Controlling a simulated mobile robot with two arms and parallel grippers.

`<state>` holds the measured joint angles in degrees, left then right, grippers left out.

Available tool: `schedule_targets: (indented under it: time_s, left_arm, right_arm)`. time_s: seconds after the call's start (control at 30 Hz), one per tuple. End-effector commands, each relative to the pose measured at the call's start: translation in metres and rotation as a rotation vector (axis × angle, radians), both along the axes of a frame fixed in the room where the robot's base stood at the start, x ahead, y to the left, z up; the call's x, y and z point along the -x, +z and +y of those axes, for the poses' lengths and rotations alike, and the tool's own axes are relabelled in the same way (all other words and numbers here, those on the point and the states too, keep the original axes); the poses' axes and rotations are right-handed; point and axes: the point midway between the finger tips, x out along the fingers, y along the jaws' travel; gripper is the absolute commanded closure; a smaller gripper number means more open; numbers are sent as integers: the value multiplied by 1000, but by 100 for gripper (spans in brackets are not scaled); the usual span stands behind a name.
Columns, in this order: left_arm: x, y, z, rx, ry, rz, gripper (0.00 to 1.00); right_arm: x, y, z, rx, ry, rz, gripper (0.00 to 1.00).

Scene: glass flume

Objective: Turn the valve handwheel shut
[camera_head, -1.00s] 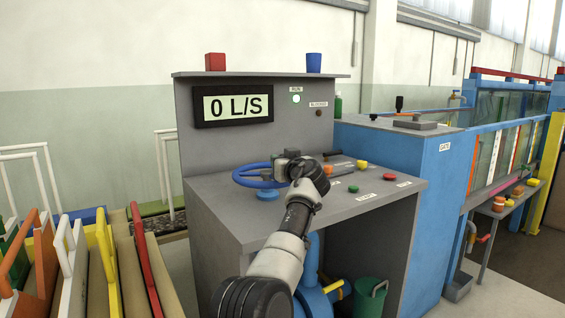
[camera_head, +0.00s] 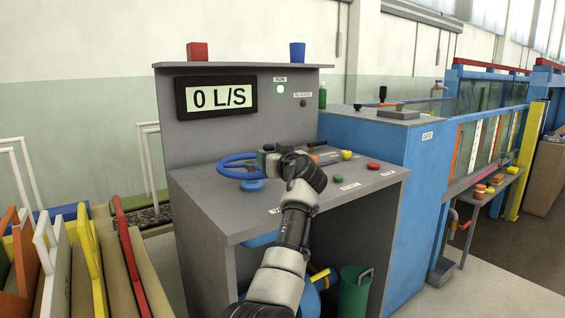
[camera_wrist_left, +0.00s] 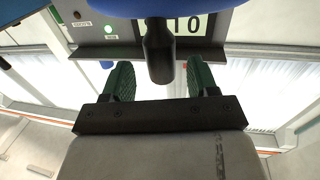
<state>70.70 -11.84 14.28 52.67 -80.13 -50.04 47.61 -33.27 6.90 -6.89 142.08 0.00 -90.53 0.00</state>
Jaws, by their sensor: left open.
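The blue valve handwheel (camera_head: 222,171) sits low over the top of the grey console, left of my gripper. In the left wrist view its blue underside (camera_wrist_left: 218,6) crosses the top, with a dark knob (camera_wrist_left: 159,52) in front of it. My left gripper (camera_head: 267,156) is at the wheel's right side. In the left wrist view its two green-padded fingers (camera_wrist_left: 160,78) stand apart on either side of the knob, with gaps visible. My wrist and hand hide part of the wheel. The display (camera_head: 216,97) reads 0 L/S. My right gripper is in neither view.
The console desk (camera_head: 235,215) carries a red button (camera_head: 373,166) and a yellow one (camera_head: 346,155). The RUN lamp (camera_head: 281,89) is lit. A blue cabinet (camera_head: 390,150) adjoins at right.

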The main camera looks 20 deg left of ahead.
Motion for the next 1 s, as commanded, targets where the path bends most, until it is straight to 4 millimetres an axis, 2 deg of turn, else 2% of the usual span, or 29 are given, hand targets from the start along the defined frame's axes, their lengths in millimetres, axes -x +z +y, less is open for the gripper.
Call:
schedule_targets:
  time_s: [0.1,0.37,1.0]
  left_arm:
    - [15,0,-16,1,-2,-3,41]
    - [38,0,-39,0,0,0,41]
    - [42,1,-43,-1,1,-1,41]
  right_arm:
    - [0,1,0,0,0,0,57]
    - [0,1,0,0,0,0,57]
    - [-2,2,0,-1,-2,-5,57]
